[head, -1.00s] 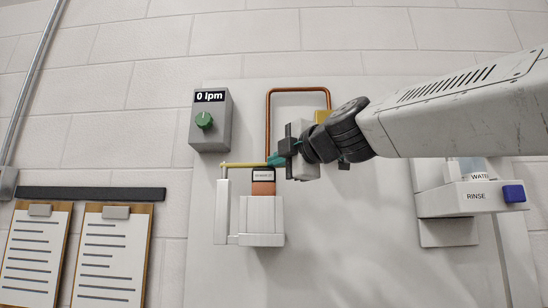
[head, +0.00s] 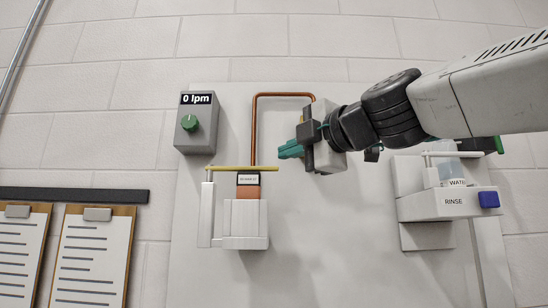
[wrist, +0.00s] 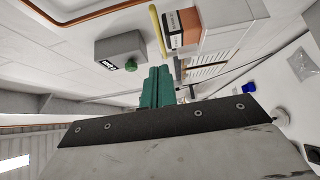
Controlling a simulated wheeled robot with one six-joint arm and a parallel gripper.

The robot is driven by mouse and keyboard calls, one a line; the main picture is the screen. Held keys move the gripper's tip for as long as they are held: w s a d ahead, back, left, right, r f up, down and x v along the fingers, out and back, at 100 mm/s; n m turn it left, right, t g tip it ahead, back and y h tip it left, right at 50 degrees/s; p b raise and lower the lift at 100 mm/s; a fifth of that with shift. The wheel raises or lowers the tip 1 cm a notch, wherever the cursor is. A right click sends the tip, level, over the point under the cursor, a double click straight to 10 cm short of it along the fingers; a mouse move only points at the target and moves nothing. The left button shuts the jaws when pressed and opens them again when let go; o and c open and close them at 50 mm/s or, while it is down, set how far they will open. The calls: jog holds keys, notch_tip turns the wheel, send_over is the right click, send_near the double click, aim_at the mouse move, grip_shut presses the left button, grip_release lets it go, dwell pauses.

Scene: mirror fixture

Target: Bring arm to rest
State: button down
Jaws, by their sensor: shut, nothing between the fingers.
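My gripper (head: 290,150) is in the middle of the head view, in front of the white wall panel. Its teal fingers are shut together with nothing between them. They point left and sit above and to the right of the yellow bar (head: 243,169), apart from it. In the wrist view the teal fingers (wrist: 157,87) also show closed and empty. My arm reaches in from the right and hides part of the panel behind it.
A grey box (head: 197,135) with a green knob reads 0 lpm. A white holder (head: 245,222) carries an orange labelled block (head: 248,190). A copper pipe (head: 253,130) runs above. A RINSE unit (head: 437,206) with a blue button is at right. Clipboards (head: 95,255) hang lower left.

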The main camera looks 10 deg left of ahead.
jog(key=shift+v, duration=1.15)
jog(key=shift+w+d, duration=0.1)
jog(key=s+d+f+m+g+h, duration=0.1)
jog(key=d+f+m+g+h, duration=0.15)
jog(key=f+m, duration=0.45)
jog(key=s+d+f+m+g+h, duration=0.1)
jog(key=s+d+f+m+h, duration=0.15)
jog(key=f, duration=0.85)
jog(key=s+d+f+m+g+h, duration=0.1)
jog(key=d+f+m+g+h, duration=0.1)
jog(key=d+f+m, duration=0.5)
jog(key=s+d+f+m+g+h, duration=0.1)
jog(key=s+d+f+m+h, duration=0.1)
jog(key=s+d+f+m, duration=0.2)
jog(key=s+d+f+m+g+h, duration=0.1)
jog(key=s+d+f+m+h, duration=0.2)
jog(key=s+d+f, duration=0.3)
jog(key=s+d+f+m+g+h, duration=0.2)
jog(key=s+d+f+m, duration=0.3)
jog(key=d+f, duration=0.7)
notch_tip(320, 180, down, 3)
jog(key=shift+s+r, duration=0.1)
jog(key=shift+s, duration=0.35)
